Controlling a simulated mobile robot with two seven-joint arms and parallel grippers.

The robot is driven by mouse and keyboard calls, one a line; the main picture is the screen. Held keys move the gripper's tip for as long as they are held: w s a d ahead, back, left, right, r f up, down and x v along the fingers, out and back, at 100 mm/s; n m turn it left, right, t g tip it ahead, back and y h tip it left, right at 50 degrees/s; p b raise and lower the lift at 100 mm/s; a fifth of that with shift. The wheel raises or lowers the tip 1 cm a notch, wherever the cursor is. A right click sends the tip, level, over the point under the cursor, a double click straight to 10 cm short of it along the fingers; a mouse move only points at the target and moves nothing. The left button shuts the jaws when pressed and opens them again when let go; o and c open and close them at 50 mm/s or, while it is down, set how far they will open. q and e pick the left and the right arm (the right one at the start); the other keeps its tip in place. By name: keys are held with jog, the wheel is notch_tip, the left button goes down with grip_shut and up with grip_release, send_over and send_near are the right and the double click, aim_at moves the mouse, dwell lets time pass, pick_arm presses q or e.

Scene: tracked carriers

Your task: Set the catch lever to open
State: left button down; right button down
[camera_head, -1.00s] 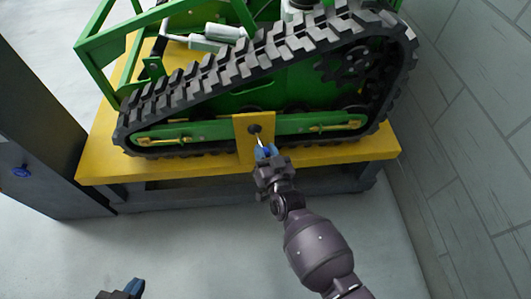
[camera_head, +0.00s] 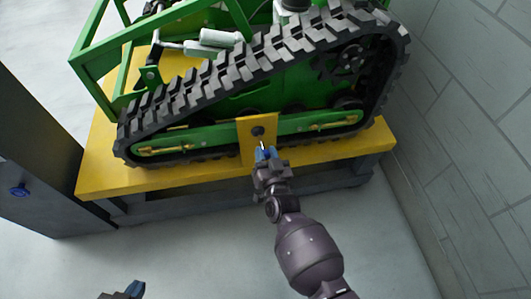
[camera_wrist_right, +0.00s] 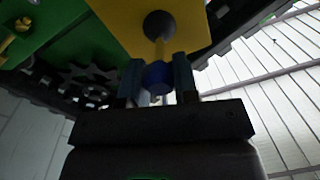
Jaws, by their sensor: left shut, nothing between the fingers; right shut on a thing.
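The catch lever (camera_head: 262,145) is a thin pale rod on a dark round hub (camera_head: 257,131). The hub sits on a yellow plate (camera_head: 244,128) at the side of the green tracked carrier (camera_head: 215,102). The lever points down and slightly right in the head view. My right gripper (camera_head: 267,157) is shut on the lever's blue knob, which shows between both fingers in the right wrist view (camera_wrist_right: 157,77). My left gripper (camera_head: 134,291) is partly in view at the bottom left, shut and empty, far from the lever.
The carrier stands on a yellow-topped bench (camera_head: 190,178) with dark legs. A grey block wall (camera_head: 465,140) is close on the right. The floor in front is clear.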

dwell(0.4)
jog(key=c, duration=0.9)
grip_release()
jog(key=shift+s, duration=0.15)
